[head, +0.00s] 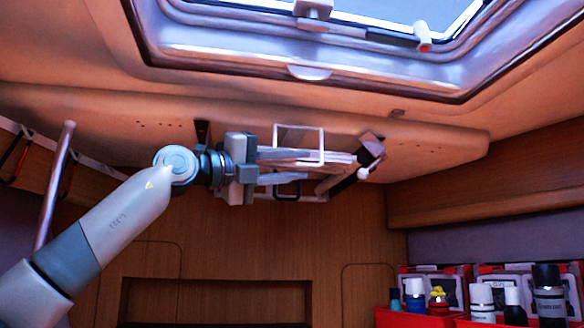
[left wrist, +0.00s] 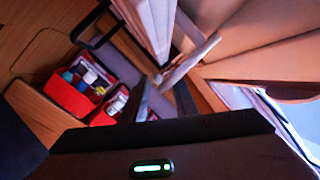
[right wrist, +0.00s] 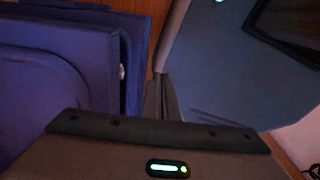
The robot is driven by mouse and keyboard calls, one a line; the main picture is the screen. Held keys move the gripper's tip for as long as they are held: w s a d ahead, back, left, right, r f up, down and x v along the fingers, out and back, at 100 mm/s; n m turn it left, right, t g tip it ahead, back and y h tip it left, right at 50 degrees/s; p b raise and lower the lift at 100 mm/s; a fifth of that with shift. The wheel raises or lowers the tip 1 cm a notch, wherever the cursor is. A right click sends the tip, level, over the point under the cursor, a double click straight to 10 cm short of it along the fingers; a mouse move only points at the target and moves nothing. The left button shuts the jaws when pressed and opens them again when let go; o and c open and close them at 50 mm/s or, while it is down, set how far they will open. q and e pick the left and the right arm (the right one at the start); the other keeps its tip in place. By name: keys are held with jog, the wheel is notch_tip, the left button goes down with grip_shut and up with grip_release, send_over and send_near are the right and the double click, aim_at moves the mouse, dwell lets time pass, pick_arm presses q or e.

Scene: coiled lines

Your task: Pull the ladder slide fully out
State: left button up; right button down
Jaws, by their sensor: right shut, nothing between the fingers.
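The ladder slide shows in the head view as light grey rails (head: 338,158) under the ceiling panel, with a white rectangular frame (head: 324,140) and a dark bracket at its right end. Part of it is hidden behind my left gripper. My left gripper (head: 306,168) points right at the rails, its two fingers apart. In the left wrist view pale bars (left wrist: 190,62) lie close in front of the fingers; I cannot tell if they touch. My right gripper (right wrist: 161,98) shows only in the right wrist view, shut and empty, away from the ladder.
A roof hatch (head: 310,72) is above. A black loop handle (head: 290,197) hangs below the left fingers. Red bins (head: 412,318) with bottles stand at the lower right. A wooden wall (head: 220,235) is behind. Blue padded panels (right wrist: 60,85) are beside my right gripper.

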pick_arm(q)
jog(key=shift+s+r, duration=0.15)
jog(key=shift+s, duration=0.05)
grip_shut()
dwell(1.3)
